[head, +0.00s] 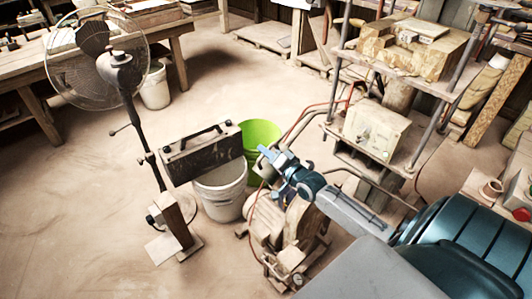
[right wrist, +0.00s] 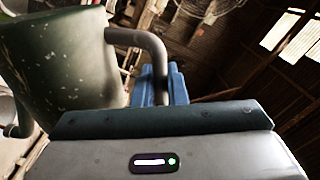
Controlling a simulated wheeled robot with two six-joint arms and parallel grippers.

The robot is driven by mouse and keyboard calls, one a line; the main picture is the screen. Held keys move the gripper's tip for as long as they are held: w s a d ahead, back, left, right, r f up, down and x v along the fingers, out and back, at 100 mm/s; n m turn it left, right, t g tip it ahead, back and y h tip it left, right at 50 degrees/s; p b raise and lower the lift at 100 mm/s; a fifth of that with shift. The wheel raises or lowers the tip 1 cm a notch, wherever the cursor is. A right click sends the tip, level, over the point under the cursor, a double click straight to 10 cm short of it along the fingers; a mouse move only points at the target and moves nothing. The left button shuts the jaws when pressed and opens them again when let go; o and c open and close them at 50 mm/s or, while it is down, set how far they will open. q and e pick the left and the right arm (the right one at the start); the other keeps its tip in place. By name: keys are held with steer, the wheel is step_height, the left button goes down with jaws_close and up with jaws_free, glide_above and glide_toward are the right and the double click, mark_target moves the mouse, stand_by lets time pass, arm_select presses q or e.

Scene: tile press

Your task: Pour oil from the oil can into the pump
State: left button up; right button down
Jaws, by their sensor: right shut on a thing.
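No oil stream shows. My left gripper is not in view.
A white bucket (head: 222,190) and a dark toolbox (head: 202,155) stand left of the pump. A standing fan (head: 125,75) is farther left. A shelved metal frame with a beige box (head: 375,130) and red hoses stands right. Open floor lies at left.

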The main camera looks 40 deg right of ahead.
steer(key=shift+d+r, duration=0.4)
steer(key=shift+r, duration=0.1)
steer(key=shift+f, duration=0.1)
stand_by(0.6)
